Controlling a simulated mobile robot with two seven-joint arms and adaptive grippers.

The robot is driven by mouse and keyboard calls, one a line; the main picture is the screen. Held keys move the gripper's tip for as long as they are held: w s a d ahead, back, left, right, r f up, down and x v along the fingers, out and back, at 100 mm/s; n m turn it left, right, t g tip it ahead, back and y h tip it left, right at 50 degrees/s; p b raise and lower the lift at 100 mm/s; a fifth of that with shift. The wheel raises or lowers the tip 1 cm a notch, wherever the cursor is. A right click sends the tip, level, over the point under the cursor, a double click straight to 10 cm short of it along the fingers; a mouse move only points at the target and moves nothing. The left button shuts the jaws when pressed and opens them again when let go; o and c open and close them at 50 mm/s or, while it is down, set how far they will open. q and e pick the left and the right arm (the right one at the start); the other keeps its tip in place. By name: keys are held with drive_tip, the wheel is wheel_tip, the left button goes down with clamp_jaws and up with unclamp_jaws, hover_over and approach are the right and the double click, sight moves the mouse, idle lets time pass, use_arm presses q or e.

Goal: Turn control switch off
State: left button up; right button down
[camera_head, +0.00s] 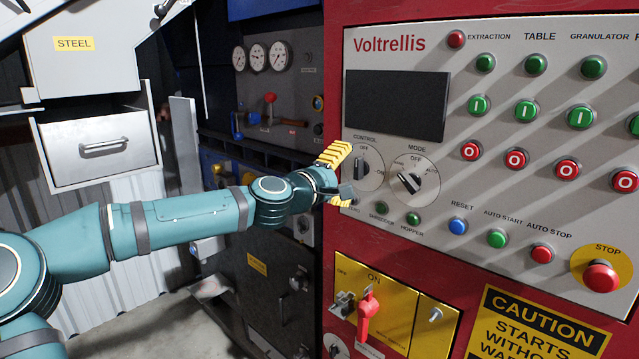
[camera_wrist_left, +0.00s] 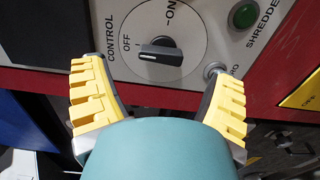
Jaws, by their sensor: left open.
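The control switch (camera_head: 361,170) is a dark knob on a round light plate at the panel's left edge, labelled OFF and ON. In the left wrist view the knob (camera_wrist_left: 160,51) lies nearly level, one end towards the OFF label, and appears lined up with it. My left gripper (camera_head: 339,179) is in front of the panel's left edge, beside the switch. Its yellow-padded fingers are spread apart and empty. In the wrist view the knob shows beyond and between the fingertips (camera_wrist_left: 160,72), with no visible contact. My right gripper is out of view.
The mode switch (camera_head: 408,182) sits just right of the control switch. Small green buttons (camera_head: 413,218) are below it. A red stop button (camera_head: 601,276) is at lower right. A red lever (camera_head: 367,312) projects from a yellow plate below.

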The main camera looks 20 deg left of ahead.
use_arm(q)
drive_tip(key=v, duration=0.8)
drive_tip(key=shift+s, duration=0.2)
idle(0.4)
drive_tip(key=s+d+f+m+g+h, duration=0.1)
drive_tip(key=d+f+m+g, duration=0.3)
drive_tip(key=f, duration=0.7)
drive_tip(key=s+d+f+n+g, duration=0.1)
drive_tip(key=d+f, duration=0.4)
drive_tip(key=f, duration=0.5)
drive_tip(key=d+f+m+g+h, duration=0.1)
drive_tip(key=d+f+m+g, duration=0.3)
drive_tip(key=f, duration=0.7)
drive_tip(key=s+d+f+m+g+y, duration=0.1)
drive_tip(key=s+f+m+g+y, duration=0.3)
drive_tip(key=s+f, duration=1.6)
wheel_tip(320, 180, down, 2)
drive_tip(key=shift+s+d+f+m+g, duration=0.1)
drive_tip(key=shift+s+d+m+g, duration=0.25)
drive_tip(key=shift+m+g, duration=0.65)
